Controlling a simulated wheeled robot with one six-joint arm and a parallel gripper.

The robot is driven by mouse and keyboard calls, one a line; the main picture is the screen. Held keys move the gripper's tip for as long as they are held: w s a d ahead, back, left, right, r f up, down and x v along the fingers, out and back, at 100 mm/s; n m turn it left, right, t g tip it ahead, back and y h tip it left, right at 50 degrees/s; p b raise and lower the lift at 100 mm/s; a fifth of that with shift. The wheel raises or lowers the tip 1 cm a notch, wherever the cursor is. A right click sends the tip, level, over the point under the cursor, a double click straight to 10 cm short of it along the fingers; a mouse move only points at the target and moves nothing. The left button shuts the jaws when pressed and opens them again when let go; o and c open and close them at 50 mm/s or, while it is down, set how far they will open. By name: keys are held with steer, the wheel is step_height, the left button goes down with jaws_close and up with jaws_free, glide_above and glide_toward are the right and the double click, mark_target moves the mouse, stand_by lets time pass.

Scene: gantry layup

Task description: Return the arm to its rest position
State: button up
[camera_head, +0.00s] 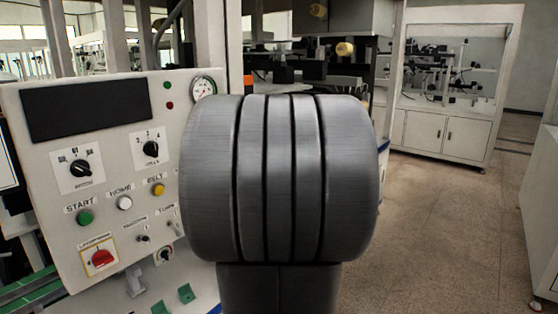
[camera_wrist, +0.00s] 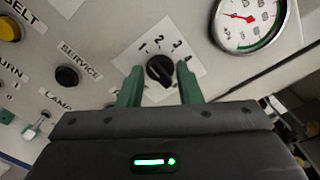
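My gripper (camera_wrist: 159,82) shows in the wrist view with two green fingers spread apart. A black rotary knob (camera_wrist: 160,70) on a white plate marked 1, 2, 3 shows between and just beyond the fingertips. I see a gap on each side of the knob; whether the fingers reach down around it I cannot tell. Nothing is held. In the head view my large grey arm link (camera_head: 280,180) fills the middle, and my gripper is hidden behind it.
The control panel (camera_head: 60,165) stands at left, with knobs, buttons and a red switch (camera_head: 100,258). A round gauge (camera_wrist: 250,22) is at upper right in the wrist view. A white cabinet (camera_head: 447,134) stands at the back right. The floor (camera_head: 440,240) at right is clear.

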steer(key=m+p, duration=0.3)
steer(key=p, duration=0.2)
steer(key=m+p, duration=0.4)
steer(key=p, duration=0.1)
steer(key=shift+d+r, duration=0.1)
steer(key=shift+r, duration=0.1)
steer(key=shift+f+p, duration=0.15)
steer(key=shift+p, duration=0.15)
